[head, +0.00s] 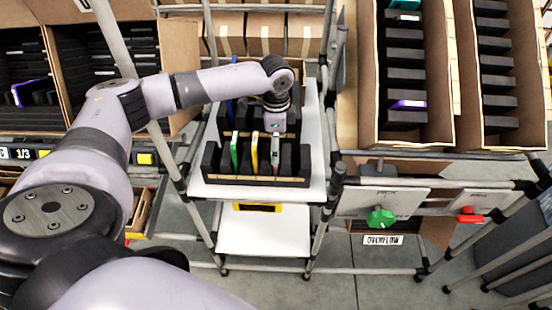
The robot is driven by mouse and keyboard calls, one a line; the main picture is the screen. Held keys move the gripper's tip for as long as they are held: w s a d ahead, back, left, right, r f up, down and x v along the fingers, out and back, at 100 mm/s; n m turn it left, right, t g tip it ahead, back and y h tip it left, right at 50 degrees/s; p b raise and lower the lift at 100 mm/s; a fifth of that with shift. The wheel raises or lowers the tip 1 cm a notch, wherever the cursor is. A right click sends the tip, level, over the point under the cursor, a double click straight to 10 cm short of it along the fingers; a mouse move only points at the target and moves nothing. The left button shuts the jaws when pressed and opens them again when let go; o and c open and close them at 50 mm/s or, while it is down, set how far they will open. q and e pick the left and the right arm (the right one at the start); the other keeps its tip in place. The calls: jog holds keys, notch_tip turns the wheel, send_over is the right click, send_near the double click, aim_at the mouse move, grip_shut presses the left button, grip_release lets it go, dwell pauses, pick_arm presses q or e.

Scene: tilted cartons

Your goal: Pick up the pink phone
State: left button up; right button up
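The pink phone (276,162) stands on edge in a slot of the black slotted rack (296,160) on the white cart shelf, in the head view. Only a narrow pinkish-grey edge of it shows. My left gripper (275,134) points down directly over its top end. The fingers are small and partly merge with the phone's top, so I cannot tell whether they touch it or are closed. My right gripper is not in view.
A green phone (234,152) and a yellow phone (254,152) stand left of the pink one in the same rack. A blue phone (230,110) stands behind. Tilted cartons (457,75) with black slots flank the cart, framed by grey pipes.

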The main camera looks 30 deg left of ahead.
pick_arm(q)
jog(key=shift+c, duration=0.5)
jog(key=c, duration=1.2)
jog(key=shift+c, duration=0.4)
jog(key=shift+r, duration=0.1)
